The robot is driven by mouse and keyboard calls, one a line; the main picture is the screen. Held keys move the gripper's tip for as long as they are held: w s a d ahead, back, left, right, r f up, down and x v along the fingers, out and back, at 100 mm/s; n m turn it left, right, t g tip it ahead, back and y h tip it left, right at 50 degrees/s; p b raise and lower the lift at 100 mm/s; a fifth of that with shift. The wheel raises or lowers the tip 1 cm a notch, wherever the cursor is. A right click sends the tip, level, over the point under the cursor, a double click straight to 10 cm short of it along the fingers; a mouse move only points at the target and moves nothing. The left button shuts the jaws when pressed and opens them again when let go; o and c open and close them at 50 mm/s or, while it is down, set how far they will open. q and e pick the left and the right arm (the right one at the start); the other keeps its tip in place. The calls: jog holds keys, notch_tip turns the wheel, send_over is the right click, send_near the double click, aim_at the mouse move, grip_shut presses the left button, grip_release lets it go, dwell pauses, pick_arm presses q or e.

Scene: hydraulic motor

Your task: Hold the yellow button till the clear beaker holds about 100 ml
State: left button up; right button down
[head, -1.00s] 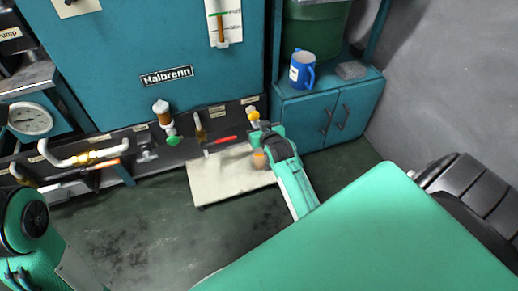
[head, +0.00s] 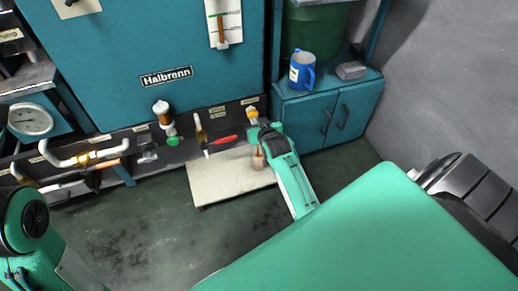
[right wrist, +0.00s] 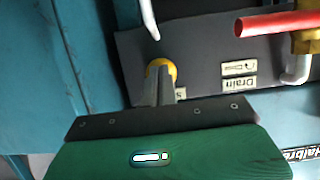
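The yellow button (head: 252,112) is on the dark strip below the blue tank. It also shows in the right wrist view (right wrist: 163,67). My right gripper (right wrist: 161,80) is shut, with nothing seen between its fingers. Its tips lie over the button and appear to touch it; how far the button is pressed cannot be seen. The clear beaker (head: 257,160) stands on the pale board, partly hidden by my right arm. It holds orange-brown liquid, and its marks are too small to read. My left arm is at the lower left; its fingers are out of view.
A red-handled valve (head: 222,140) is left of the button. A blue jug (head: 302,69) and a grey block (head: 350,70) stand on the teal cabinet (head: 330,115). Pipes line the left wall base.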

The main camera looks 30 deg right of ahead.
jog(key=shift+s+a+r+p, duration=0.1)
jog(key=shift+s+p, duration=0.15)
jog(key=shift+p, duration=0.05)
jog(key=s+p, duration=0.1)
jog(key=s, duration=0.1)
jog(key=s+a+p, duration=0.1)
jog(key=s+p, duration=0.1)
jog(key=s, duration=0.1)
jog(key=shift+s+a, duration=0.15)
dwell(0.4)
